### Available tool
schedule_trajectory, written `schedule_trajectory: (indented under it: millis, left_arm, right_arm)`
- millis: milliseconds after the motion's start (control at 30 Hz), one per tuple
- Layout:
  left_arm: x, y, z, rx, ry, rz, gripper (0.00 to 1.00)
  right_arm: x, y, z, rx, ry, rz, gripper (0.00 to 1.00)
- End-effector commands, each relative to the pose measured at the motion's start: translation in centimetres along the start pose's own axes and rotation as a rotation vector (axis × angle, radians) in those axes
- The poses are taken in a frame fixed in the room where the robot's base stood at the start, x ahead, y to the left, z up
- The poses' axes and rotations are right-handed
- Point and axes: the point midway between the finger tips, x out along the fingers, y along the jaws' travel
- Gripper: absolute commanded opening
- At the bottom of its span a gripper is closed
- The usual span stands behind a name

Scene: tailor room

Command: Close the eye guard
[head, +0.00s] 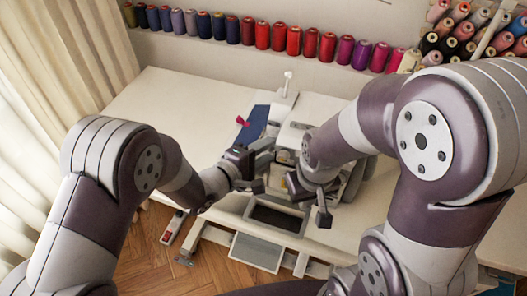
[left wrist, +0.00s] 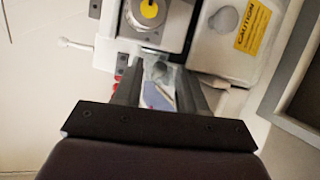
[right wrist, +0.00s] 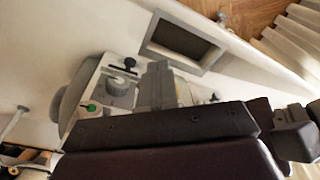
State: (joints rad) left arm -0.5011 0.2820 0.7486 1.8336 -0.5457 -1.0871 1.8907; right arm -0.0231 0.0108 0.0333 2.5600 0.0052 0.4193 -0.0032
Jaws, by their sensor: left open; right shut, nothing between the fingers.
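The sewing machine (head: 300,137) stands on the white table. In the left wrist view its head (left wrist: 155,20) carries a yellow dial. A small clear piece (left wrist: 160,74), which looks like the eye guard, shows below the head, between my left fingers in the picture. I cannot tell whether they touch it or how it is tilted. My left gripper (head: 262,168) is open at the left side of the machine. My right gripper (right wrist: 156,84) is shut and empty above the machine's front. In the head view my arms hide much of the machine, and the guard cannot be made out.
A framed dark opening (head: 277,216) is at the table's front edge. Blue cloth (head: 254,123) with a red piece beside it lies left of the machine. The table's left part is clear. Thread spools (head: 262,34) line the wall behind.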

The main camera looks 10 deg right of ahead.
Motion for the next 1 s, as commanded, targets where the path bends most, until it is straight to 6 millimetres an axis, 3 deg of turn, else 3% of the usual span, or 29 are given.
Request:
schedule_trajectory:
  millis: [33,133,167,567,1000]
  left_arm:
    - [0.0,0.0,0.0,0.0,0.0,0.0,0.34]
    - [0.0,0.0,0.0,0.0,0.0,0.0,0.02]
    - [0.0,-0.1,0.0,0.0,0.0,-0.001,0.0]
    - [-0.2,-0.1,-0.4,0.009,-0.05,-0.02,0.0]
    - [0.3,0.5,-2.6,0.085,-0.365,-0.078,0.0]
  right_arm:
    - [0.0,0.0,0.0,0.0,0.0,0.0,0.0]
    - [0.0,0.0,0.0,0.0,0.0,0.0,0.0]
    - [0.0,0.0,0.0,0.0,0.0,0.0,0.0]
    - [-0.9,0.0,-0.1,0.0,0.0,0.0,0.0]
    - [-5.3,0.0,-0.6,0.0,0.0,0.0,0.0]
